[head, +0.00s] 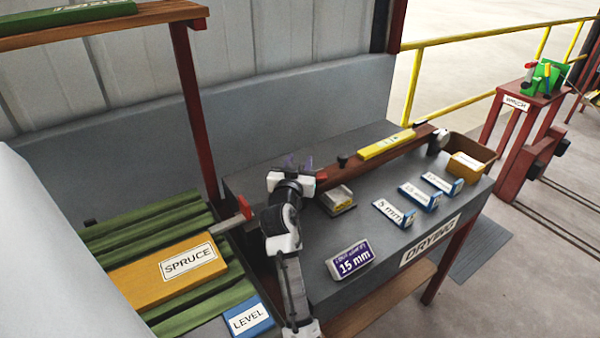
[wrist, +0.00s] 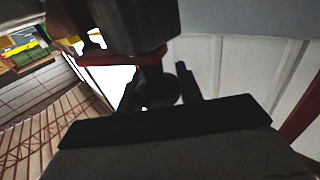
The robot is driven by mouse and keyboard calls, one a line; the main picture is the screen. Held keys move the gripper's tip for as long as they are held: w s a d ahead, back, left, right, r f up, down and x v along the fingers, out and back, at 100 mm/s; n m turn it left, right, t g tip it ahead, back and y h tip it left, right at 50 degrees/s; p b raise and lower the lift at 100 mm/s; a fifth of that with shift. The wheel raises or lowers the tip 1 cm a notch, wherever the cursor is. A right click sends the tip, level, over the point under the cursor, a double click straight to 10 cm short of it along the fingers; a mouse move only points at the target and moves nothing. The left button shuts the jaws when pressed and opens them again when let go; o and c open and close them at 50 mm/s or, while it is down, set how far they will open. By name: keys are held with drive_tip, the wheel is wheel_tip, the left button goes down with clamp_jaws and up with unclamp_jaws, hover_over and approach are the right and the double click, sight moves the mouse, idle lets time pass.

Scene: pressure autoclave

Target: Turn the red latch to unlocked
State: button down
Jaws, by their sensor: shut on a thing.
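My gripper (head: 298,166) is at the left end of a long red-brown bar above the grey table in the head view. In the wrist view my gripper (wrist: 159,90) is shut on a dark rounded piece (wrist: 164,86), seen in shadow between its fingers. A red strip (wrist: 112,61) runs beside a dark block just beyond the fingers. Whether this strip is the red latch is not clear. In the head view a small red end piece (head: 245,208) on a grey bar sits left of my arm. The latch's lock position cannot be read.
The grey table (head: 330,300) is marked DRYING. A yellow bar (head: 387,144) lies along the red-brown bar (head: 395,152). A SPRUCE block (head: 140,285) lies on green slats at left.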

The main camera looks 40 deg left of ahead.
drive_tip(key=shift+w+d+r+m+t+h+b, duration=0.1)
drive_tip(key=shift+m+t+h+b, duration=0.2)
drive_tip(key=shift+m+h+b, duration=0.25)
drive_tip(key=shift+d+r+m+t+h+b, duration=0.1)
drive_tip(key=shift+m+t+h+b, duration=0.25)
drive_tip(key=shift+h+b, duration=0.4)
drive_tip(key=c, duration=0.9)
unclamp_jaws()
drive_tip(key=shift+f, duration=0.15)
drive_tip(key=shift+c, duration=0.2)
drive_tip(key=shift+a+y+p, duration=0.1)
drive_tip(key=shift+y+p, duration=0.2)
drive_tip(key=shift+p, duration=0.15)
